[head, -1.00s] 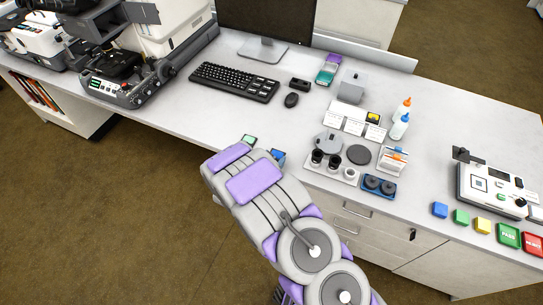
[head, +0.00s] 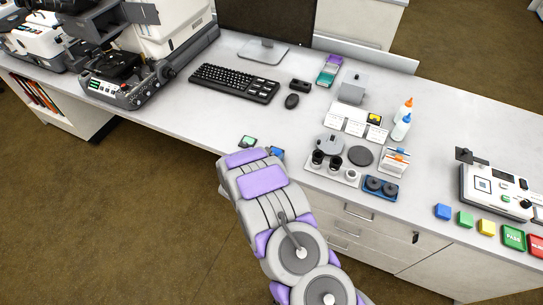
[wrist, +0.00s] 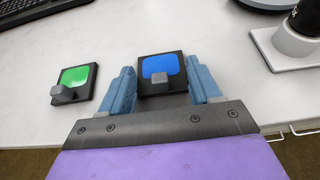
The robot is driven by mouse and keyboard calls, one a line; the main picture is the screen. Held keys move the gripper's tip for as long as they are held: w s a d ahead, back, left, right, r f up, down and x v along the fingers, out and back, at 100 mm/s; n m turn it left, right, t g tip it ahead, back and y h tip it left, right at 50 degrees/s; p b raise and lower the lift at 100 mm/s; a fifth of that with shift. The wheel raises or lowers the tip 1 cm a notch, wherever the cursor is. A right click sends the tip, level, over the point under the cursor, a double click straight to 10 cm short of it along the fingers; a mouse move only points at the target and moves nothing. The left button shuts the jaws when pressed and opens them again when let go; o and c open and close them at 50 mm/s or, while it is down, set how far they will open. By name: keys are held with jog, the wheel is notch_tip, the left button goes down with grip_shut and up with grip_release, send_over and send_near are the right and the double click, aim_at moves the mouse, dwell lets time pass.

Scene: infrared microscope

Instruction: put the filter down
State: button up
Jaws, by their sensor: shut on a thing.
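A blue filter in a square black frame with a small grey tab (wrist: 160,66) sits between the two blue fingers of my gripper (wrist: 161,78) in the wrist view. My gripper is shut on this filter, low over the white bench; I cannot tell whether it touches the bench. In the head view the blue filter (head: 277,152) shows just beyond my arm near the bench's front edge, and my fingers are hidden. A similar green filter (wrist: 75,83) lies on the bench to the left, apart from my gripper; it also shows in the head view (head: 247,142).
A white tray with black and white cylinders (head: 333,171) stands to the right, with a blue holder (head: 380,188) beside it. A keyboard (head: 235,82) and mouse (head: 292,101) lie farther back. Bare bench surrounds the filters.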

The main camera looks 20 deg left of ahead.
jog(key=o, duration=1)
jog(key=p+v, duration=0.2)
jog(key=v, duration=1)
jog(key=shift+r+p, duration=0.15)
jog(key=shift+p, duration=0.2)
